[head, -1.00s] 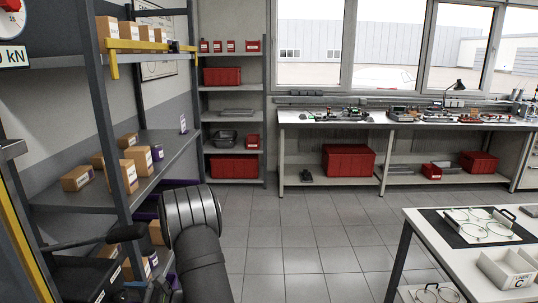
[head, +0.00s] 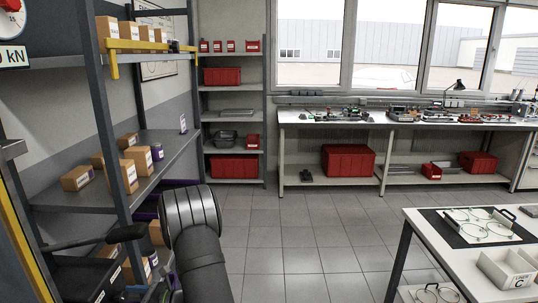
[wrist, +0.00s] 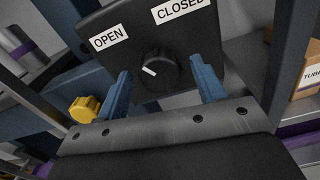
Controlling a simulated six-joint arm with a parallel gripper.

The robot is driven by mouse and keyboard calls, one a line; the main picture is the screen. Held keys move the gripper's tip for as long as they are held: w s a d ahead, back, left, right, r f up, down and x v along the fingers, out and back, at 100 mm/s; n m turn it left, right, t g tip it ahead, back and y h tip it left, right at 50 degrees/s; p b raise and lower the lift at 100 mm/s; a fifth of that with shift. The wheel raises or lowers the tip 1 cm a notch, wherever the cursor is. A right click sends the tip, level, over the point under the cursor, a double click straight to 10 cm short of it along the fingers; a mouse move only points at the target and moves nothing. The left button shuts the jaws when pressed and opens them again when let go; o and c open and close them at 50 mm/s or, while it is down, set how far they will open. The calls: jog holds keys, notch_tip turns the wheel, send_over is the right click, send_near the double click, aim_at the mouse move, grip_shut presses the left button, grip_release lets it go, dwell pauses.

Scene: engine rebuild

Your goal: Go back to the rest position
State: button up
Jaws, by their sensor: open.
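My gripper (wrist: 161,70) shows in the wrist view with its two blue fingers spread apart and nothing held between them. A dark rotary knob (wrist: 165,62) with a white mark sits on a black panel (wrist: 128,20) between and beyond the fingertips. The panel has the labels OPEN (wrist: 108,39) and CLOSED (wrist: 180,11). Contact between fingers and knob cannot be made out. In the head view part of my dark arm shows at the lower left beside the shelving, and the gripper itself is not visible there.
A yellow knob (wrist: 84,109) is left of the fingers in the wrist view, and a cardboard box (wrist: 305,70) is at the right. In the head view a shelf rack (head: 165,150) with boxes stands close to my arm. The tiled floor (head: 290,235) is clear.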

jog(key=shift+n, duration=0.4)
jog(key=n, duration=0.9)
dwell(0.4)
dwell(0.4)
